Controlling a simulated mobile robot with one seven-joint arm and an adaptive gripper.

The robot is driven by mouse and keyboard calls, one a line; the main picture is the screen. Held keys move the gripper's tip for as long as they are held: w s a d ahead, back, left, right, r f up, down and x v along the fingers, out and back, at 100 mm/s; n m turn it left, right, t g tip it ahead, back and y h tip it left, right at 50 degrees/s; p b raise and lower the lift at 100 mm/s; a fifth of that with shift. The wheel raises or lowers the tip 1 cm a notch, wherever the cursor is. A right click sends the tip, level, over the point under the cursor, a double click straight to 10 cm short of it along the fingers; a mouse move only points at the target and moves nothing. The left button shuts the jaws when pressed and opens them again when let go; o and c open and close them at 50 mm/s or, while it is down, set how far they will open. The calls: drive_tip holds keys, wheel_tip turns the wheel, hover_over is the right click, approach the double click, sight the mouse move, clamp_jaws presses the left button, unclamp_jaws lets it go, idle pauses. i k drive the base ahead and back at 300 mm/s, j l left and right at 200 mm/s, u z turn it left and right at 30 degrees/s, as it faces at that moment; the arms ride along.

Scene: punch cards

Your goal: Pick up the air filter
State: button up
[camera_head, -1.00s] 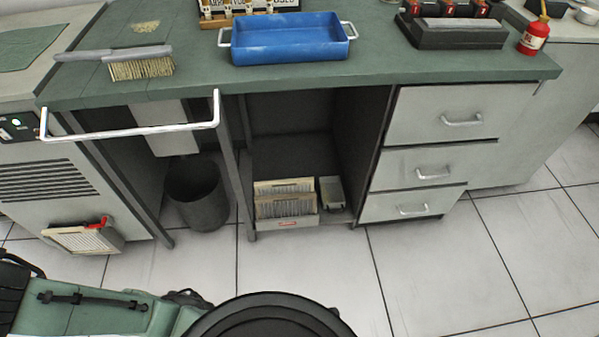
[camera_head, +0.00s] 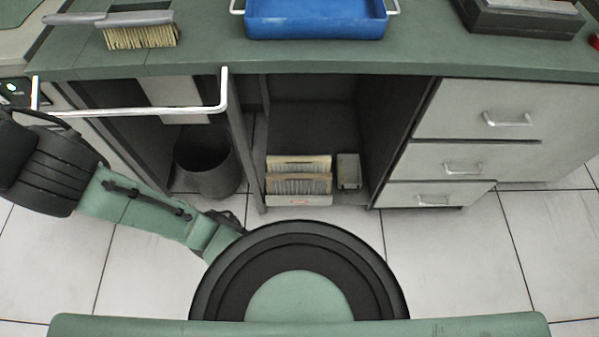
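Two cream-framed, pleated panels that look like air filters (camera_head: 299,184) stand one behind the other in a pale box (camera_head: 298,200) on the low shelf of the open bench bay. I cannot tell for certain that they are the air filter. A similar pleated panel with a red part, low at the left in the earlier frame, does not show now. My gripper is not in view; only links of my arm show at the lower left, reaching out of the left edge.
A small grey box (camera_head: 349,171) sits right of the panels. A dark bin (camera_head: 207,163) stands under the bench, behind a white rail (camera_head: 140,110). A blue tray (camera_head: 315,18) and brush (camera_head: 140,32) lie on top. Floor at right is clear.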

sight(275, 163)
drive_tip(key=u, duration=1.4)
drive_tip(key=z, duration=1.4)
drive_tip(key=k+l+z, duration=0.35)
drive_tip(key=i+z, duration=0.1)
drive_tip(key=i, duration=1.3)
